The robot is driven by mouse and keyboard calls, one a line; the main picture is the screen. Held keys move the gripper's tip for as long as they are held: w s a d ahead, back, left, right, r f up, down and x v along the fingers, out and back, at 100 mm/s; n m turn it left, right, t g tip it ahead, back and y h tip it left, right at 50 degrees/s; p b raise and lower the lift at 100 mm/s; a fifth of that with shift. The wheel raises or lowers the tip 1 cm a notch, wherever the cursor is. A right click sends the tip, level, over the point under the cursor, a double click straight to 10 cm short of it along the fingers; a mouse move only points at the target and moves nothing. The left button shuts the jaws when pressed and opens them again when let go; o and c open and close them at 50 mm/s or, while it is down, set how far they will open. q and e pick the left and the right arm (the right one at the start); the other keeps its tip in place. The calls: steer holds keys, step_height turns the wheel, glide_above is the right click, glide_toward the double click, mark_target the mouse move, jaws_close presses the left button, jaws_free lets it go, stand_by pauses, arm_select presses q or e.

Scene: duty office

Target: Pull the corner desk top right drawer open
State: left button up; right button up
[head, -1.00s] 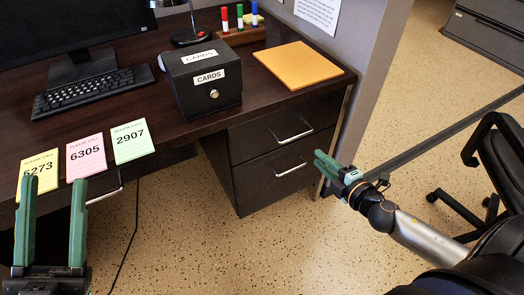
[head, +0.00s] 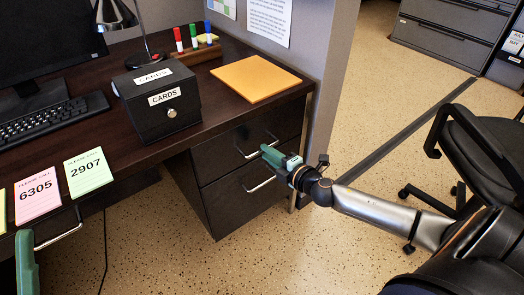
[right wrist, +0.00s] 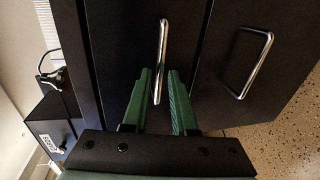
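The corner desk's top right drawer (head: 226,148) is dark and sits flush in its pedestal, shut. Its silver bar handle (head: 258,152) is partly hidden by my right gripper (head: 268,152). In the right wrist view the handle (right wrist: 163,45) runs upright in the picture, and its lower end lies between the green fingers of my right gripper (right wrist: 160,98). The fingers are apart, one on each side of the bar, with no clear contact. One finger of my left gripper (head: 26,264) shows at the lower left, far from this drawer, with no second finger beside it.
The lower drawer (head: 240,200) is shut, its handle (head: 260,184) close below my right gripper. A black cards box (head: 155,118), an orange envelope (head: 255,79) and a marker stand (head: 196,54) rest on the desk. A chair (head: 480,150) stands right; the floor before the drawers is clear.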

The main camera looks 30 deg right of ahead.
steer(key=shift+x, duration=1.6)
jaws_close()
stand_by(0.3)
